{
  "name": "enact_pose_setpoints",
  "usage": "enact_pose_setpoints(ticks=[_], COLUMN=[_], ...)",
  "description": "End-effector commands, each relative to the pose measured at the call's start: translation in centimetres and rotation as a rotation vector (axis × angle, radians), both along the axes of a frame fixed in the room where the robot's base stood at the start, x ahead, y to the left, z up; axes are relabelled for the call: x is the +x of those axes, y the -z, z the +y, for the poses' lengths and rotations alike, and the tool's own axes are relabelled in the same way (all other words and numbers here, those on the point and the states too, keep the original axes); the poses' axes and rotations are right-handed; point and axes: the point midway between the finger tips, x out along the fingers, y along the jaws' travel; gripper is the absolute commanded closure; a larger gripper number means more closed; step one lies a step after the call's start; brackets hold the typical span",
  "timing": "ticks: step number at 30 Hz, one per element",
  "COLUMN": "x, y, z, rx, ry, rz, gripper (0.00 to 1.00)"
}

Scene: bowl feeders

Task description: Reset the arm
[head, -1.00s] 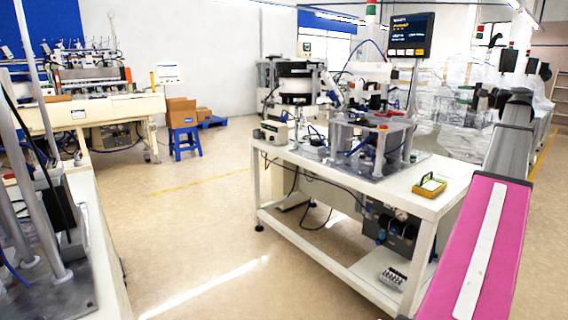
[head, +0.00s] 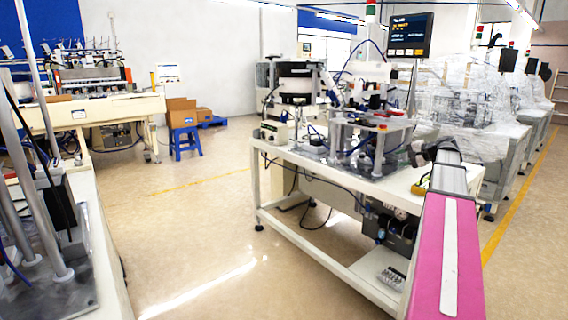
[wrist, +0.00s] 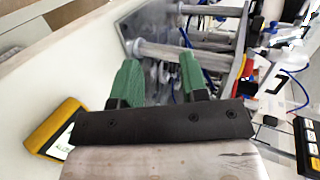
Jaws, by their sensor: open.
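My gripper (wrist: 161,76) shows in the wrist view as two green fingers on a black mount. The fingers stand apart with nothing between them. In the head view my pink and grey arm comes up from the bottom right, and its dark end (head: 428,152) is over the right part of the white workbench (head: 330,178). The fingertips cannot be made out there. In the wrist view the bench machine's metal posts (wrist: 180,52) are beyond the fingers; I cannot tell the gap.
A yellow-framed device (wrist: 55,130) lies on the bench and is partly hidden in the head view. A bowl feeder (head: 298,80) and a monitor (head: 411,35) stand around the machine. A blue stool (head: 184,142) with boxes is farther back. The floor at left of the bench is clear.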

Motion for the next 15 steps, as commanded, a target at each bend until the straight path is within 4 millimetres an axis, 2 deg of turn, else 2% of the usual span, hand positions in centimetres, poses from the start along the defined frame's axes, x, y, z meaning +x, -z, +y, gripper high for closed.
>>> enact_pose_setpoints(ticks=[1,6,11,15], x=[-0.8,-3.0,-6.8,-11.1], y=[3.0,12.2,20.2,26.2], z=[2.7,9.9,16.1,20.8], rx=[-0.039,-0.203,-0.378,-0.54], ry=[-0.022,-0.109,-0.215,-0.324], rz=[0.038,0.154,0.253,0.327], gripper=[0.6,0.6,0.6,0.6])
